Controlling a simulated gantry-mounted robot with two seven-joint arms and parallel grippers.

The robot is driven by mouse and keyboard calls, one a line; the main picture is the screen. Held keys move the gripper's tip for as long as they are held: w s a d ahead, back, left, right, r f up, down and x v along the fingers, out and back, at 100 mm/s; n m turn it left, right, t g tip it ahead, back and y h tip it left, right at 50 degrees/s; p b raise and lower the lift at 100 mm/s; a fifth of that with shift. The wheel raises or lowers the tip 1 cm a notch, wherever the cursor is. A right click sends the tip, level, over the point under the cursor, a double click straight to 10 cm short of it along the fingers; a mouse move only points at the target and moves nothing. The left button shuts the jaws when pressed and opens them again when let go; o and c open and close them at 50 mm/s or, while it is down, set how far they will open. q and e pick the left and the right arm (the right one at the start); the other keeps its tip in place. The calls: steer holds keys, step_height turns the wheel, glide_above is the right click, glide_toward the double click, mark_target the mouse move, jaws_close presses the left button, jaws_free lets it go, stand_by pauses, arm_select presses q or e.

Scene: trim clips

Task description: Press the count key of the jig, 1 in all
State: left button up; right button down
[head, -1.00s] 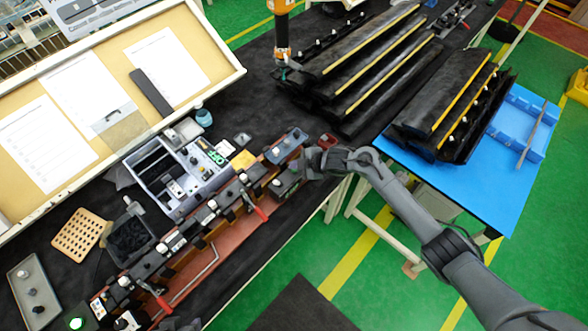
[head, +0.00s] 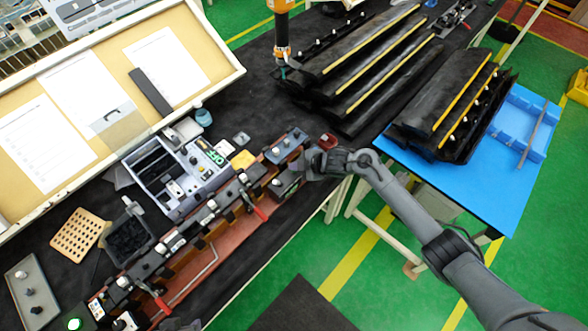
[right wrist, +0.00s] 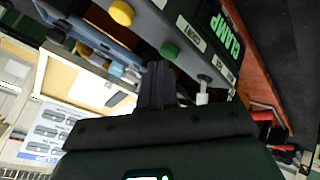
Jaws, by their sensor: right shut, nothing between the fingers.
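The jig (head: 207,243) is a long reddish-brown bench fixture with dark clamp blocks and red levers, running diagonally at lower left. Its control box (head: 284,184) is at the right end. In the right wrist view the box (right wrist: 228,72) shows a lit CLAMP panel (right wrist: 222,38), a yellow button (right wrist: 121,13), a green button (right wrist: 169,50) by a small label that seems to read COUNT, and a white-tipped switch (right wrist: 203,92). My right gripper (head: 308,163) is shut and empty, its fingertips (right wrist: 160,68) close to the green button; contact cannot be told. My left gripper's fingers cannot be made out.
A grey parts box (head: 176,172) stands behind the jig. A black bin (head: 128,238) and a perforated tan board (head: 79,236) are to the left. Long black trim parts (head: 355,75) lie at the back. A blue table (head: 458,190) stands at right.

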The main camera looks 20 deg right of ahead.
steer(key=shift+f, duration=0.25)
stand_by(0.4)
steer(key=shift+r+p, duration=0.6)
steer(key=shift+r, duration=0.3)
step_height(320, 180, up, 5)
steer(key=p, duration=0.4)
steer(key=shift+p, duration=0.4)
